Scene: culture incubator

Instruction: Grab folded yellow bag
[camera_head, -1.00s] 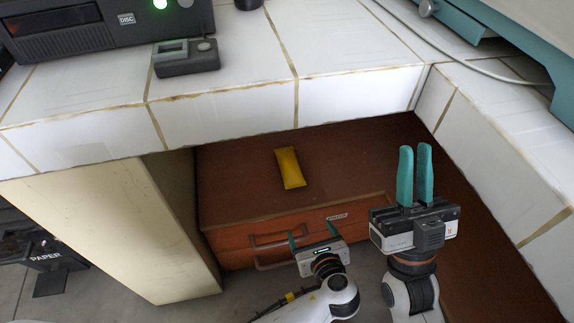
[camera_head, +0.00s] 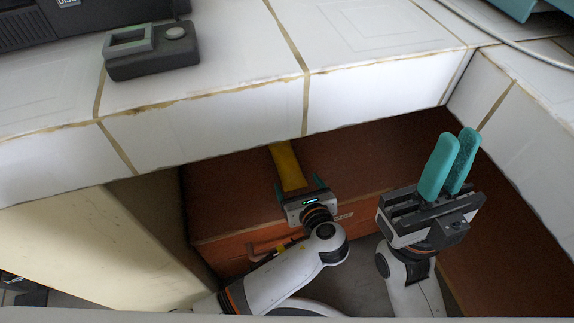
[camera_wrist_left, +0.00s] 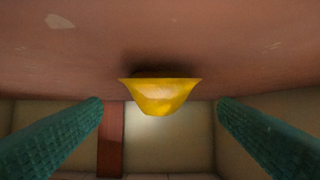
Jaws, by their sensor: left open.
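The folded yellow bag (camera_head: 288,166) lies on top of the reddish-brown drawer cabinet (camera_head: 228,205) under the white counter; its far end is cut off by the counter edge in the head view. My left gripper (camera_head: 300,190) is at the near end of the bag, fingers open and pointing at it. In the left wrist view, the bag's end (camera_wrist_left: 160,96) is centred ahead, between and beyond the open teal fingers (camera_wrist_left: 159,108), and they do not appear to touch it. My right gripper (camera_head: 456,160) is raised to the right, its two teal fingers close together with nothing visible between them.
The white tiled counter (camera_head: 220,118) overhangs the cabinet from above. A cream panel (camera_head: 75,235) stands at the left. A small grey device (camera_head: 150,52) sits on the counter. The cabinet top around the bag is clear.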

